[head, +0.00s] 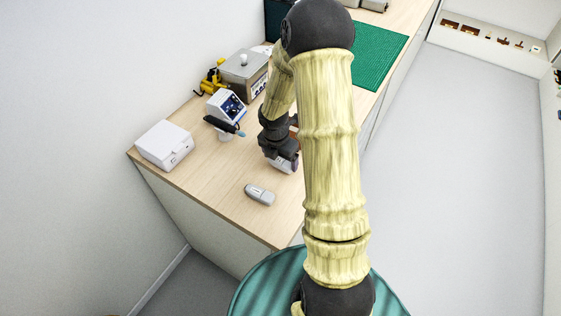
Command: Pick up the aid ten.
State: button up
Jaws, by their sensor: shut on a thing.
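My gripper (287,166) is low over the wooden bench, right of the white-and-blue device. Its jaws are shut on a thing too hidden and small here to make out. I cannot identify the aid ten in this view. A grey rounded handheld thing (260,195) lies on the bench in front of the gripper, apart from it. A bit of something brown (294,121) shows behind the gripper, mostly covered by my arm.
A white box (164,146) stands at the bench's left end. A device with a screen (226,106), a grey lidded box (244,73) and a yellow thing (211,78) stand along the wall. A green mat (380,58) lies farther back.

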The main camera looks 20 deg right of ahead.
aim_at(281, 161)
notch_tip(281, 161, up, 8)
jog(key=shift+r, duration=0.1)
dwell(0.7)
